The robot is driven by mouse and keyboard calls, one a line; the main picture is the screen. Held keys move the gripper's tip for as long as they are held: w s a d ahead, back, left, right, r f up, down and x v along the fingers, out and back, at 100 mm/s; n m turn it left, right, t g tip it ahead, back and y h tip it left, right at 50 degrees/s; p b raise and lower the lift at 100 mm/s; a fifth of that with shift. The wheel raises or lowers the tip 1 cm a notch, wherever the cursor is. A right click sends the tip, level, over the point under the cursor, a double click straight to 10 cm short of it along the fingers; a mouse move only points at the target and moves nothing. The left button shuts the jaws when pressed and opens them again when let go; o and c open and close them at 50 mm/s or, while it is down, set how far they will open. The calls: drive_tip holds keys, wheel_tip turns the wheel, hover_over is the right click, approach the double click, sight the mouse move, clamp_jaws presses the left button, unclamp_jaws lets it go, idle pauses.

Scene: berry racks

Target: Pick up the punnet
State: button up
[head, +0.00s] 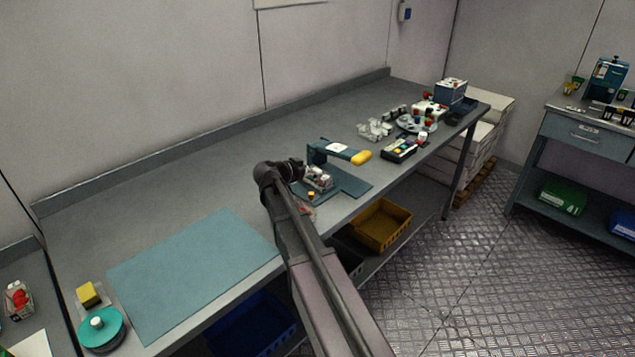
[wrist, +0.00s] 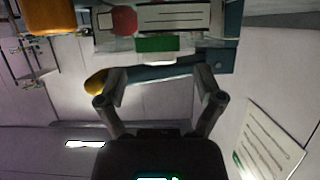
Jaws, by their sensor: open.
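My gripper (head: 296,170) is over the front part of the long bench, just left of a teal press-like tool (head: 335,150) with a yellow handle end. In the wrist view my gripper (wrist: 163,85) shows its two fingers spread, with nothing held between them. A small clear, punnet-like container (head: 318,179) sits by the tool's base, beside my gripper and partly hidden by it. Several clear containers (head: 374,130) stand further right. I cannot tell which is the task's punnet.
A teal mat (head: 190,275) lies bare on the bench's left half, beside a round green-topped item (head: 100,330) and a yellow block (head: 88,293). Scales and control boxes (head: 405,149) crowd the right end. A yellow crate (head: 382,224) sits below. The bench's back is clear.

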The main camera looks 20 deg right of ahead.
drive_tip(key=shift+b+x, duration=0.4)
drive_tip(key=shift+x, duration=1.05)
clamp_jaws()
